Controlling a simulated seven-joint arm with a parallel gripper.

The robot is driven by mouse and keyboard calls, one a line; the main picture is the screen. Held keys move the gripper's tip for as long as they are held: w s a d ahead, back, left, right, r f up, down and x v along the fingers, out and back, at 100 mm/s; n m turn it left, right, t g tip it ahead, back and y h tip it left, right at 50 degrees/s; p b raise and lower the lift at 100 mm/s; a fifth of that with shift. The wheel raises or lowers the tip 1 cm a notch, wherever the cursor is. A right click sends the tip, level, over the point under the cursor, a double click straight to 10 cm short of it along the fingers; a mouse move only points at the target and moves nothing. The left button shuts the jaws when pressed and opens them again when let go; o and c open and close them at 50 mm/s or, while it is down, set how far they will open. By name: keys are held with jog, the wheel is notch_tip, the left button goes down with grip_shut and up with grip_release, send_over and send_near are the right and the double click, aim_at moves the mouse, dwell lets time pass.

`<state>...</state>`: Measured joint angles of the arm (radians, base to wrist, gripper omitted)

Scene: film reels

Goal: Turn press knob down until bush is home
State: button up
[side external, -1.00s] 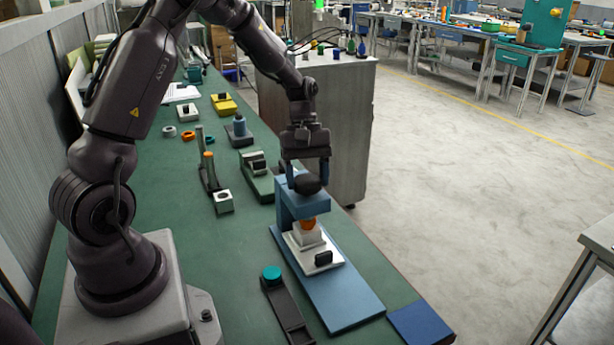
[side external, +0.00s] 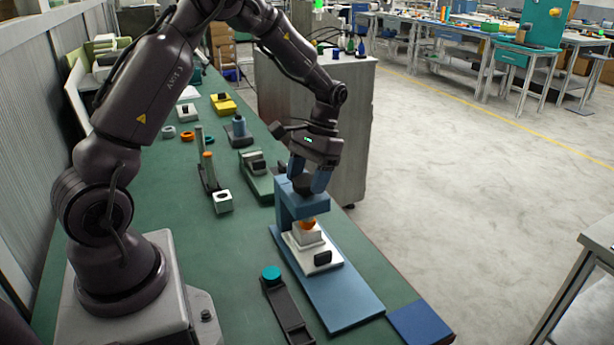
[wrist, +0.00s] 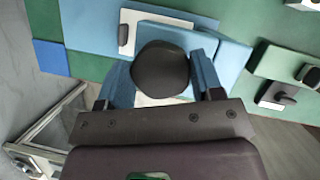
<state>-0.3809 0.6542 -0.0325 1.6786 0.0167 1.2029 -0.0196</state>
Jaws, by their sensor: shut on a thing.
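The blue press (side external: 340,296) stands near the front right edge of the green bench. Its black knob (side external: 305,186) sits on top of the frame; it also shows in the wrist view (wrist: 160,70). My gripper (side external: 309,178) is above the press, its blue fingers on either side of the knob and shut on it. An orange bush (side external: 307,224) shows under the press frame, on a white block (side external: 306,237) on a light plate (side external: 320,262). The bush's lower part and how deep it sits cannot be made out.
A dark tray with a teal knob (side external: 271,273) lies left of the press. A blue mat (side external: 420,322) is at the bench corner. Green fixtures (side external: 258,176) and a small post stand (side external: 211,180) stand behind. A grey cabinet (side external: 350,130) is beyond the bench edge.

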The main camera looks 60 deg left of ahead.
jog(key=m+y, duration=0.1)
jog(key=m, duration=0.3)
jog(key=shift+r+m+y, duration=0.1)
jog(key=shift+m+y, duration=0.3)
jog(key=m+y, duration=0.1)
jog(key=m, duration=0.2)
jog(key=shift+m, duration=0.3)
jog(key=m+y, duration=0.1)
jog(key=m, duration=0.2)
jog(key=shift+m+t+y, duration=0.3)
jog(key=shift+t, duration=0.1)
jog(key=shift+m+t+y, duration=0.4)
jog(key=shift+m+t, duration=0.1)
jog(key=shift+m, duration=1.3)
jog(key=o, duration=0.9)
